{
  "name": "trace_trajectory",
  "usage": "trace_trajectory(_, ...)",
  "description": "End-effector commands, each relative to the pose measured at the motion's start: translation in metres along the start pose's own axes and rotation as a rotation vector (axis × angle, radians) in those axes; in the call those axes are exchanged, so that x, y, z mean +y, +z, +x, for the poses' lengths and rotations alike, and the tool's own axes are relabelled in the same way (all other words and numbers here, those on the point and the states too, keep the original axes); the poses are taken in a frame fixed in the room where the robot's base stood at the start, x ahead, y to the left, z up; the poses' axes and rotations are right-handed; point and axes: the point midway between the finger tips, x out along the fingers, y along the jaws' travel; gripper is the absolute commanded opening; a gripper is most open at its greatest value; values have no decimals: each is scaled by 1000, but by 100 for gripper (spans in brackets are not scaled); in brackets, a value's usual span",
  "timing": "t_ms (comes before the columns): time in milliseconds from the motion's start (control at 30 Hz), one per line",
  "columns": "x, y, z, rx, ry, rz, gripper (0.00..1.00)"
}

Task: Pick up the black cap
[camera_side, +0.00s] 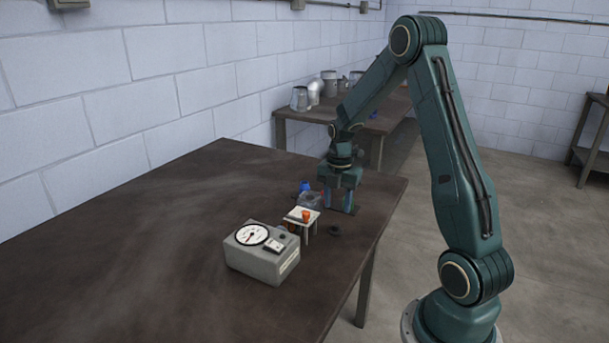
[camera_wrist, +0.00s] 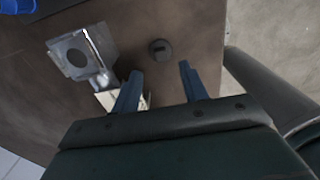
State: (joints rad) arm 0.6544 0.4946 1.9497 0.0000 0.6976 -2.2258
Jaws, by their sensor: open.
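The black cap (camera_side: 336,231) is a small dark disc lying on the brown table, right of the small white stand. In the wrist view the cap (camera_wrist: 160,48) shows whole, a little beyond the fingertips and between their lines. My gripper (camera_side: 338,207) points down near the table's right edge, behind the cap in the side view. Its two blue fingers (camera_wrist: 158,78) are apart with nothing between them. The cap is apart from both fingers. How high the fingertips are above the table is hard to tell.
A grey gauge box (camera_side: 262,252) stands left of the cap. A small white stand (camera_side: 296,215) bears an orange piece (camera_side: 306,215). A grey metal piece with a round hole (camera_wrist: 78,57) and a blue object (camera_side: 305,187) are close by. The table's left side is clear.

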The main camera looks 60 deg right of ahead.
Motion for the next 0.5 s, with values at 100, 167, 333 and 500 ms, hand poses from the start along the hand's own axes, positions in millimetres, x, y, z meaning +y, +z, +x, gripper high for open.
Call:
trace_trajectory(100, 0, 0, 11, 1, -1, 0, 44)
trace_trajectory(167, 0, 0, 13, 0, -1, 0, 44)
trace_trajectory(333, 0, 0, 15, 0, 1, 0, 44)
trace_trajectory(500, -1, -1, 20, 1, -2, 0, 44)
